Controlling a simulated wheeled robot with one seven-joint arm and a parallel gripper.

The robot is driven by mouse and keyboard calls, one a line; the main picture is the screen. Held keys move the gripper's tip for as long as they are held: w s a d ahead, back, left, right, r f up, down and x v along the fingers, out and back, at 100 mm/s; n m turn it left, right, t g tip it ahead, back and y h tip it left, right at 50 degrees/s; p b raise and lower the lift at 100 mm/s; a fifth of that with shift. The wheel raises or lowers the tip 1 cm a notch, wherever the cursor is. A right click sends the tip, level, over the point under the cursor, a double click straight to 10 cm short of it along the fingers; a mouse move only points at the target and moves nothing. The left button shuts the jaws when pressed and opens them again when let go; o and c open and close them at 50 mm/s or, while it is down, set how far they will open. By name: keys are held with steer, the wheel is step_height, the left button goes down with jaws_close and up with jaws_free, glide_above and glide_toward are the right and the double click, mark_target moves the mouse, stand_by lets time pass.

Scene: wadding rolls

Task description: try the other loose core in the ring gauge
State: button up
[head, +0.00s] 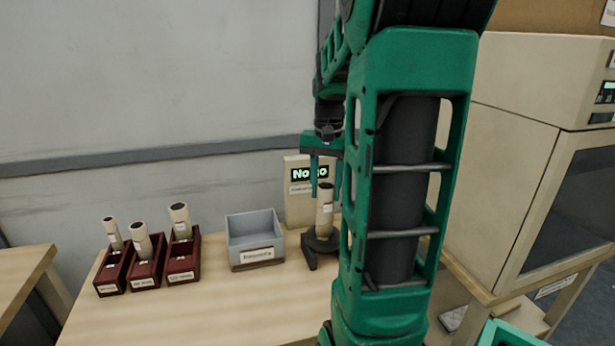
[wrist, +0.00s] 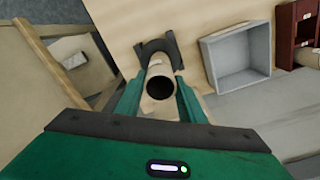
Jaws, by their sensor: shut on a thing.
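My gripper (head: 326,182) is shut on a cream cardboard core (head: 324,212), which stands upright between the fingers. In the wrist view the fingers (wrist: 157,98) flank the core (wrist: 160,85), and its dark open end faces the camera. The core's lower end is at the dark ring gauge (head: 312,252) on the table; I cannot tell how deep it sits. The gauge also shows in the wrist view (wrist: 153,48). Behind it a cream display box (head: 299,212) reads "No go". My arm hides the gauge's right side in the head view.
A grey open bin (head: 241,248) with a label stands left of the gauge and looks empty. Further left, several dark red holders (head: 145,274) each carry a tilted core (head: 180,220). A large beige cabinet (head: 505,150) stands on the right. The table front (head: 230,310) is clear.

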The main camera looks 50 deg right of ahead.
steer(key=shift+r, duration=5.2)
